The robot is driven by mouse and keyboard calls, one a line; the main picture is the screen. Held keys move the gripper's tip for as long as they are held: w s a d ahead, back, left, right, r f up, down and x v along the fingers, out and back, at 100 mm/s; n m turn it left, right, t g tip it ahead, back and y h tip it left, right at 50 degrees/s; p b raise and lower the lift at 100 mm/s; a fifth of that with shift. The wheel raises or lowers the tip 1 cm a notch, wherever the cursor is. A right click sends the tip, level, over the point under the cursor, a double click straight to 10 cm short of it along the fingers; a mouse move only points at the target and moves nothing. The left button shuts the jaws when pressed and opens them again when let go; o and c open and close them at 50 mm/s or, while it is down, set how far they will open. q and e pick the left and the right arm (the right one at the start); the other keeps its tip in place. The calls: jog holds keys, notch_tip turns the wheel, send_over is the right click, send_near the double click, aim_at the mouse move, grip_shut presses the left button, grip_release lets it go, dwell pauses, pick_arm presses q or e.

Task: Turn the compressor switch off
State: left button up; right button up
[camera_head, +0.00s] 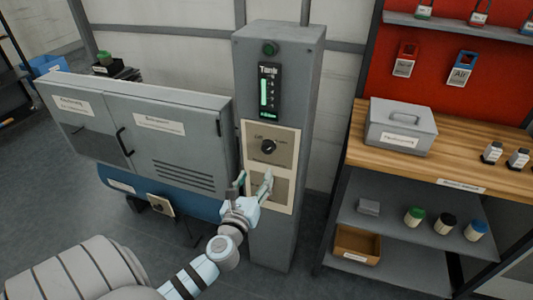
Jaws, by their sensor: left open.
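A black rotary switch (268,146) sits on the beige upper plate of a grey pillar (303,110). Small lettering is beside it, and the part at its upper left looks like "Off". My left gripper (254,181) is open, fingers pointing up, just below the switch and in front of the pillar's lower beige plate (284,192). It appears apart from the switch, and nothing is between its fingers. The grey compressor cabinet (185,110) stands left of the pillar over a blue tank (115,183). A small plate with a dark knob (160,205) is on the tank. My right gripper is out of view.
A tank gauge (269,90) and a green button (270,48) are higher on the pillar. A wooden workbench (455,160) with a grey box (400,127) and a shelf below stands at the right.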

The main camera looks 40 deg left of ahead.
aim_at(267, 150)
pick_arm(q)
jog(key=b+x, duration=0.1)
jog(key=x, duration=1.1)
jog(key=shift+w+a, duration=0.2)
jog(key=shift+a, duration=0.05)
jog(key=shift+c, duration=0.4)
jog(key=c, duration=1.1)
